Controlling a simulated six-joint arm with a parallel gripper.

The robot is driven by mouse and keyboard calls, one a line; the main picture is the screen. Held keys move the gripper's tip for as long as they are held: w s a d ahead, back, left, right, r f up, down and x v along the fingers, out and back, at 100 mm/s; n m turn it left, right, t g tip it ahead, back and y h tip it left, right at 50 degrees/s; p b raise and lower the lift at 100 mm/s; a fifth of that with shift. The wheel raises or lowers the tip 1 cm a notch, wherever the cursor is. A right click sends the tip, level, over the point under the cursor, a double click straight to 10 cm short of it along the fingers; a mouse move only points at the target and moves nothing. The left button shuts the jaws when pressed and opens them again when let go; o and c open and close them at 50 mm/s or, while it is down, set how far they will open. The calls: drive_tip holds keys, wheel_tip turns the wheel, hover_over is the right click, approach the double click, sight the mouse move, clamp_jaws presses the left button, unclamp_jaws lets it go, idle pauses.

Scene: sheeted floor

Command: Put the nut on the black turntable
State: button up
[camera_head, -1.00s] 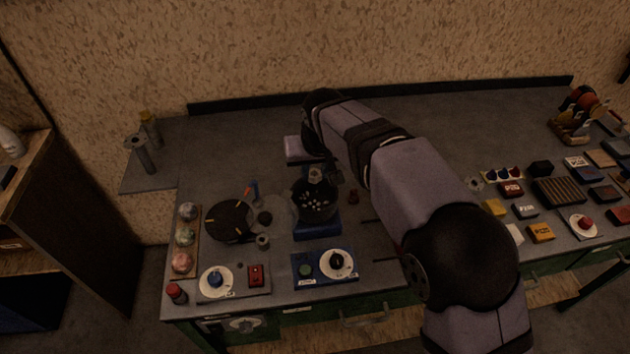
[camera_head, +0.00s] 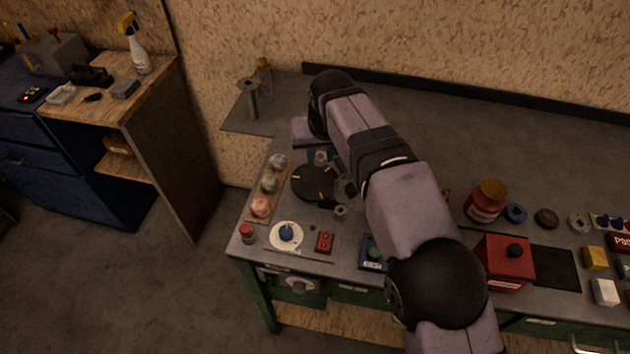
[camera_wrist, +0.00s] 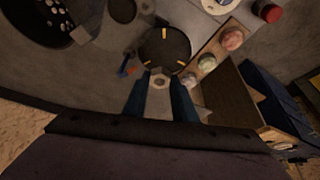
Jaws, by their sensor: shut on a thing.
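The black turntable (camera_head: 313,184) is a flat round disc with short orange marks, on the left part of the bench. It also shows in the wrist view (camera_wrist: 165,42), just beyond my fingertips. In the head view my gripper (camera_head: 320,158) is at the turntable's far edge, partly behind my arm. The nut looks apart from the disc or just over its edge; its height is unclear.
Three mottled balls (camera_head: 269,184) lie in a wooden tray left of the turntable. A small grey ring-like part (camera_head: 340,211) stands at its front right. A white dial (camera_head: 286,236) and a red box (camera_head: 325,242) are nearer the front edge.

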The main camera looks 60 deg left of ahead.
sight(312, 188)
drive_tip(key=shift+s+a+f+p, duration=0.15)
drive_tip(key=shift+s+f+p, duration=0.15)
drive_tip(key=shift+f, duration=1.4)
drive_tip(key=shift+s+a+f+p, duration=0.2)
drive_tip(key=shift+f+p, duration=0.25)
drive_tip(key=shift+f, duration=1.25)
drive_tip(key=shift+s+a+f+p, duration=0.1)
drive_tip(key=shift+s+f+p, duration=0.25)
drive_tip(key=shift+f, duration=1.35)
drive_tip(key=shift+f, duration=0.2)
drive_tip(key=o, duration=1)
drive_tip(key=shift+o, duration=0.2)
drive_tip(key=shift+d+r, duration=0.15)
drive_tip(key=shift+r, duration=0.45)
drive_tip(key=b+v, duration=0.3)
drive_tip(key=v, duration=0.8)
drive_tip(key=shift+r, duration=0.1)
